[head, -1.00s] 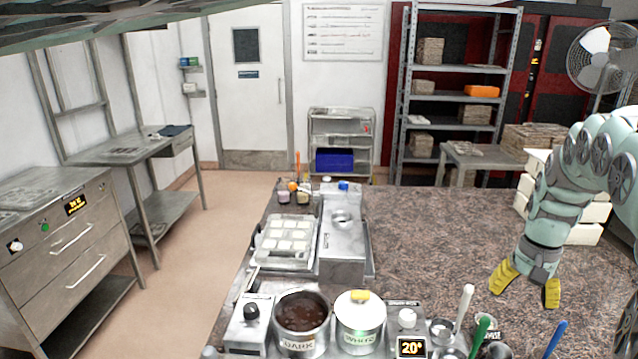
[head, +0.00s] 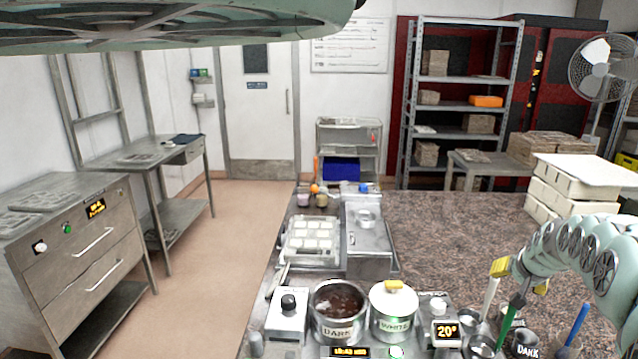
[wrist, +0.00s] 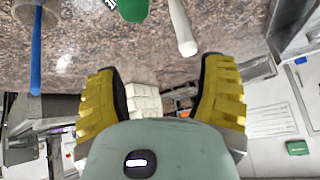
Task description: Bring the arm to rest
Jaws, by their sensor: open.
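My gripper (head: 520,276) is at the right of the head view, low over the granite counter (head: 460,225), near the upright handled tools. My pale green arm curves down to it from the right edge. In the wrist view, the gripper's two yellow fingers (wrist: 155,100) stand wide apart, with nothing held between them. In the head view, the fingers are partly hidden by my own wrist and the tool handles.
A white handle (head: 490,300), a green handle (head: 511,318) and a blue handle (head: 576,325) stand close to the gripper. The dark pot (head: 336,333) and white pot (head: 393,326) are to the left. White boxes (head: 570,186) are stacked behind. The mid-counter is clear.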

